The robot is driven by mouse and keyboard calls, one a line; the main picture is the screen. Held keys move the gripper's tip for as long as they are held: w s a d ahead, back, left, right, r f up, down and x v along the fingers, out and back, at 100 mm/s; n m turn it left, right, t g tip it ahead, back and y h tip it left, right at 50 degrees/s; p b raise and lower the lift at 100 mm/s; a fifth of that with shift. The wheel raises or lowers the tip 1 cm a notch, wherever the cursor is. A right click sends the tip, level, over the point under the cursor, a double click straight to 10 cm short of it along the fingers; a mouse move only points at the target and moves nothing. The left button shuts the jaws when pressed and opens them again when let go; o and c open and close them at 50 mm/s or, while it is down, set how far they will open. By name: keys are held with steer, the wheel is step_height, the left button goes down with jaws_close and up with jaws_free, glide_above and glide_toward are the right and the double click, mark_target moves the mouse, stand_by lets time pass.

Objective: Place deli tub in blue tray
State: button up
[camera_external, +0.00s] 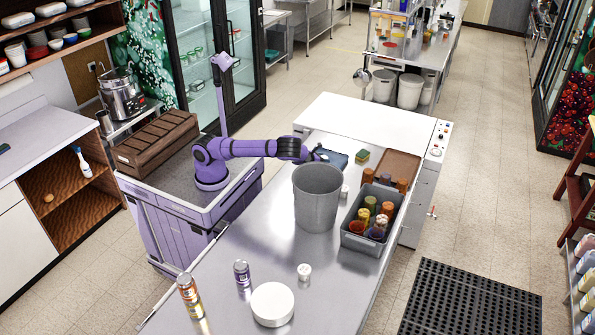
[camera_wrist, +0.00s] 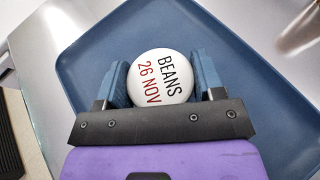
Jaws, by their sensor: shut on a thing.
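The deli tub (camera_wrist: 161,77) shows in the wrist view as a round white lid marked "BEANS 26 NOV". My gripper (camera_wrist: 163,84) is shut on it, with one blue-grey finger on each side. The blue tray (camera_wrist: 95,50) lies beneath and around the tub in this view. I cannot tell whether the tub touches the tray floor. In the external view, my gripper (camera_external: 318,155) is at the blue tray (camera_external: 338,159), behind the grey bin. The tub's side is hidden there.
A tall grey bin (camera_external: 317,200) stands just in front of the tray. A grey crate (camera_external: 353,243) with several jars is at its right. A brown tray (camera_external: 397,166) and a sponge (camera_external: 362,155) lie nearby. Cans (camera_external: 242,274) and a white round container (camera_external: 272,304) stand at the counter's near end.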

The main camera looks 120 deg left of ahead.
steer(key=shift+f, duration=0.25)
steer(key=o, duration=1)
steer(key=shift+c, duration=0.2)
steer(key=shift+r, duration=0.15)
steer(key=v, duration=1.2)
steer(key=shift+s, duration=0.1)
